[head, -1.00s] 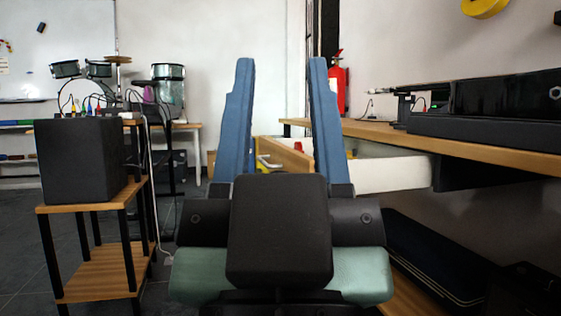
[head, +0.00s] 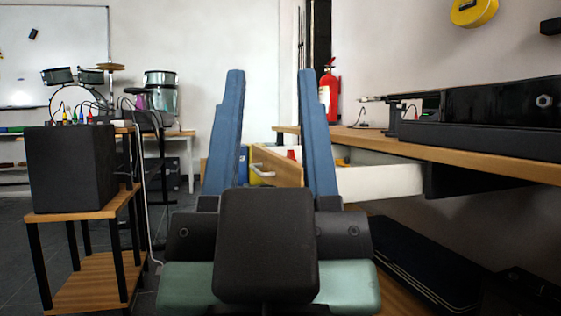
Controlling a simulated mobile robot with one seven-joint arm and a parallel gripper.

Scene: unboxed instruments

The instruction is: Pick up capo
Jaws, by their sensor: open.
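I cannot make out a capo in the head view. My gripper (head: 271,72) is in the middle of the view, its two blue fingers pointing up and spread wide apart, with nothing between them. Behind the fingers, an open drawer (head: 385,181) with a wooden front and white side sticks out from under the desk. Small red and yellow things show in the drawer, partly hidden by my right finger; I cannot tell what they are.
The wooden desk (head: 475,160) runs along the right and carries a long black case (head: 490,112). A black speaker (head: 70,167) stands on a wooden stand at left. A drum kit (head: 160,93) and a fire extinguisher (head: 329,92) are farther back. Dark floor shows at left.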

